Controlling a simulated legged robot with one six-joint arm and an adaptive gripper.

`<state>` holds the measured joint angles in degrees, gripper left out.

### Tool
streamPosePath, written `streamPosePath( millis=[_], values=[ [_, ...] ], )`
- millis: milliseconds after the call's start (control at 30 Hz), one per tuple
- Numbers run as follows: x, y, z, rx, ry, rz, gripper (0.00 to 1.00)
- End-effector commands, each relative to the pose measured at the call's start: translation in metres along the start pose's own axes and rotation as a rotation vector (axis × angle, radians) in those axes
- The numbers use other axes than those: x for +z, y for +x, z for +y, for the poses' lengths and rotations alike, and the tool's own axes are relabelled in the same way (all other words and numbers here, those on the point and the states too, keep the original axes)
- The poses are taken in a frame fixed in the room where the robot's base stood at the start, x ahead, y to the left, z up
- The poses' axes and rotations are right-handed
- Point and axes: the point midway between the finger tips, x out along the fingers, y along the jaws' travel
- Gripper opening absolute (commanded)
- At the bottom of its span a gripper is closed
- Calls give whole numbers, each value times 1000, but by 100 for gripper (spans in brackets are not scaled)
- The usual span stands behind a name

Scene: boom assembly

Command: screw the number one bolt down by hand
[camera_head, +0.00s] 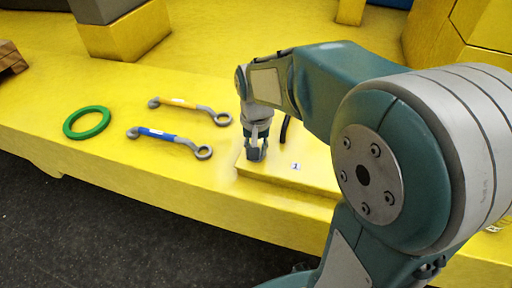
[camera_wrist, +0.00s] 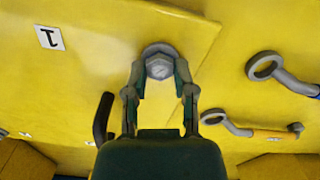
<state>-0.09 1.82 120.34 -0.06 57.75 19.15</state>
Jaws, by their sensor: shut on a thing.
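A black curved handle (camera_head: 284,130) rises from the plate close beside my gripper. A blue-handled wrench (camera_head: 160,136), a yellow-handled wrench (camera_head: 184,105) and a green ring (camera_head: 87,122) lie on the yellow surface to the left. Yellow blocks stand behind.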

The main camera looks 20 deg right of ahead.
Motion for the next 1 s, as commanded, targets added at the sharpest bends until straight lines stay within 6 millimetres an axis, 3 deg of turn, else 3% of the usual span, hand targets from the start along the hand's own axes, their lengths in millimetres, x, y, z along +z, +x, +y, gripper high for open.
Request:
streamPosePath(
  millis=[600, 1000],
  values=[
    [2, 1, 0, 2, 552, -7, 0],
    [2, 1, 0, 1, 751, -6, 0]
  ],
)
